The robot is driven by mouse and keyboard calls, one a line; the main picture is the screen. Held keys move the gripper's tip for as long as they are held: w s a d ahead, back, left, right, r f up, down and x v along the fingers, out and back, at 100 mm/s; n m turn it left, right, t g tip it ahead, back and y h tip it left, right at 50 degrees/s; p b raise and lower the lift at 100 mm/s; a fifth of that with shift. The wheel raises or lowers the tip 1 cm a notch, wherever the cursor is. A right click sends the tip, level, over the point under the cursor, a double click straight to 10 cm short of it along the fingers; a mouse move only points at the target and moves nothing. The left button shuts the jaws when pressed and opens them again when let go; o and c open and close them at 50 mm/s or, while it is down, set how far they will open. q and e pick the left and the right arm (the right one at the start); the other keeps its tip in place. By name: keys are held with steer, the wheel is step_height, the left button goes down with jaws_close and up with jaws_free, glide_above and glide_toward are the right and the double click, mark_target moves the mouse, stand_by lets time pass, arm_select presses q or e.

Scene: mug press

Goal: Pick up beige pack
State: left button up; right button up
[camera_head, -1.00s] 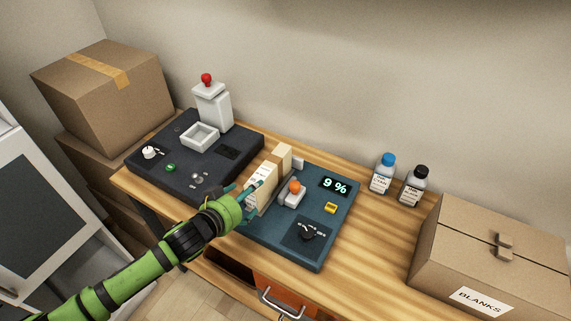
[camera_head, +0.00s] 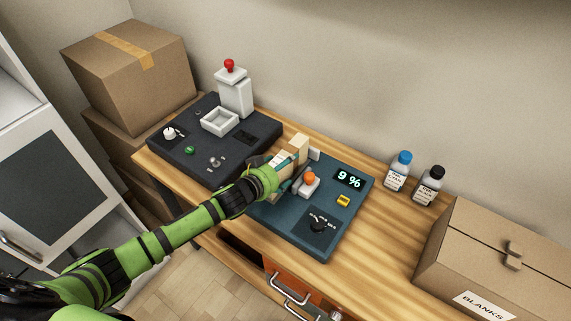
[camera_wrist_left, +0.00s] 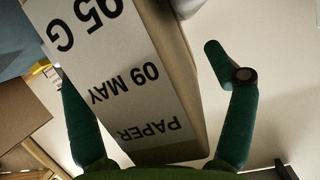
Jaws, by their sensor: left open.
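The beige pack (camera_head: 300,147) stands upright at the left edge of the blue-grey panel, its lower part hidden by my left gripper (camera_head: 290,172). In the left wrist view the pack (camera_wrist_left: 140,75) fills the middle, with a white label reading "05 G", "09 MAY" and "PAPER". My left gripper (camera_wrist_left: 145,75) is open, with the pack between its two fingers. The left finger looks close to the pack; a gap shows on the right finger's side. I cannot tell whether either touches. My right gripper is not in view.
A white block with an orange knob (camera_head: 309,178) stands just right of the pack on the panel (camera_head: 285,228). A dark machine (camera_head: 190,160) is on the left. Two bottles (camera_head: 398,172) and a "BLANKS" carton (camera_head: 490,255) stand right. Bare wood lies between panel and carton.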

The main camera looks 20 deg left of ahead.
arm_select(q)
steer(key=c, duration=1.6)
steer(key=shift+r, duration=0.1)
jaws_close()
steer(key=shift+r, duration=0.1)
